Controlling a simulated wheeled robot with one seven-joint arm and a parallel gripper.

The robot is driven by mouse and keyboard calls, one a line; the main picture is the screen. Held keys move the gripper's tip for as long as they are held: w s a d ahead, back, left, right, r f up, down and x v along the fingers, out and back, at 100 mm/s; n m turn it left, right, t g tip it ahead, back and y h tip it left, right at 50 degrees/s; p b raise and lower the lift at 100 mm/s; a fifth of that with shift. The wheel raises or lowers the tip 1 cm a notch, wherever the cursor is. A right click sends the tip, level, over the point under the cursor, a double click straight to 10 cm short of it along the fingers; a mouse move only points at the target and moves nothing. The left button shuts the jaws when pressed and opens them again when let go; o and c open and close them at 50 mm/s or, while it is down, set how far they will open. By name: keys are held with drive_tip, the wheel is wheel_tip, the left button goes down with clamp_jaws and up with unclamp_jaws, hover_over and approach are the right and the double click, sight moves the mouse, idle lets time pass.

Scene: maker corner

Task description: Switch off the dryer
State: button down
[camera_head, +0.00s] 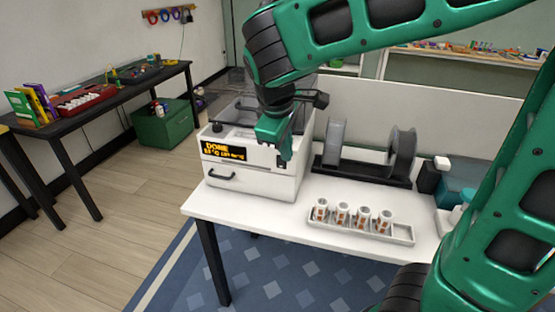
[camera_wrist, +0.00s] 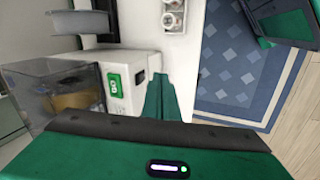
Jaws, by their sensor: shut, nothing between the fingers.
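The dryer (camera_head: 254,179) is a white box with a front drawer handle and an orange display (camera_head: 223,151) whose top line reads DONE. It stands at the left end of the white table. In the wrist view, a green switch (camera_wrist: 114,83) sits on a white face of the dryer (camera_wrist: 140,70). My gripper (camera_head: 286,155) is shut and empty, in front of the dryer's right part in the head view. In the wrist view my gripper (camera_wrist: 161,76) points just right of the switch, and I see no contact with it. The switch is hidden in the head view.
A tray (camera_head: 403,234) with several small cups stands on the white table (camera_head: 327,189), right of the dryer. Behind it is a dark holder with spools (camera_head: 402,152).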

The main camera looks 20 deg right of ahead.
sight(281, 163)
drive_tip(key=shift+n+t, duration=0.3)
drive_tip(key=shift+n, duration=0.6)
drive_tip(key=a, duration=0.2)
drive_tip(key=w+a, duration=0.1)
drive_tip(key=a, duration=0.1)
drive_tip(key=shift+w+a+r, duration=0.15)
drive_tip(key=shift+w+r, duration=0.05)
drive_tip(key=w+d+f, duration=0.5)
drive_tip(key=w+f, duration=0.1)
drive_tip(key=f, duration=0.2)
drive_tip(key=shift+w+f, duration=0.3)
drive_tip(key=shift+a, duration=0.15)
